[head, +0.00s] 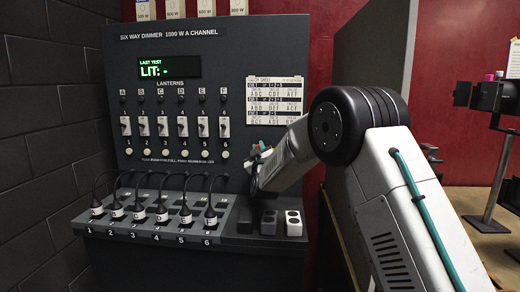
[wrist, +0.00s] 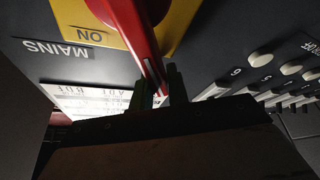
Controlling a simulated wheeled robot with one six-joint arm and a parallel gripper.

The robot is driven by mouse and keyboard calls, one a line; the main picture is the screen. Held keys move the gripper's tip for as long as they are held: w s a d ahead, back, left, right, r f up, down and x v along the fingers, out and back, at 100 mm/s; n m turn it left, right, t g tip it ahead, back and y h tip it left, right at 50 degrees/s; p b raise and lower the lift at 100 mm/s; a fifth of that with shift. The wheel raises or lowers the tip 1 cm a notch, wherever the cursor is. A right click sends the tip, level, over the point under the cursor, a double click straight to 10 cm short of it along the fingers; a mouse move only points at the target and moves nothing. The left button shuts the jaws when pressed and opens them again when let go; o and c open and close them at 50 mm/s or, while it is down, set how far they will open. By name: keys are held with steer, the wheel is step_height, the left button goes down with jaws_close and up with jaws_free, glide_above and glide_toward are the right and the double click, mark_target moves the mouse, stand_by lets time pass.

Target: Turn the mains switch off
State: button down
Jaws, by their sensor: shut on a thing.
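The mains switch shows in the wrist view as a red handle (wrist: 142,40) on a yellow plate (wrist: 72,18) marked ON, beside a MAINS label (wrist: 56,48). My gripper (wrist: 154,92) is shut on the end of the red handle, one finger on each side. The handle points towards my gripper; its far end runs out of the frame. In the head view my gripper (head: 260,152) is at the right part of the grey dimmer panel (head: 215,65), and my arm hides most of the switch.
The panel carries a lit display (head: 169,68), a row of white sliders (head: 163,126) and round buttons below them. Black plugs (head: 162,213) with cables stand on the ledge below. Three small blocks (head: 269,222) sit right of them. A grey partition (head: 365,60) stands at right.

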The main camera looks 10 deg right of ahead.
steer(key=c, duration=1.4)
jaws_free()
steer(key=shift+o, duration=0.2)
steer(key=v, duration=0.7)
steer(key=shift+s+f, duration=0.2)
steer(key=shift+s, duration=0.15)
steer(key=shift+a, duration=0.1)
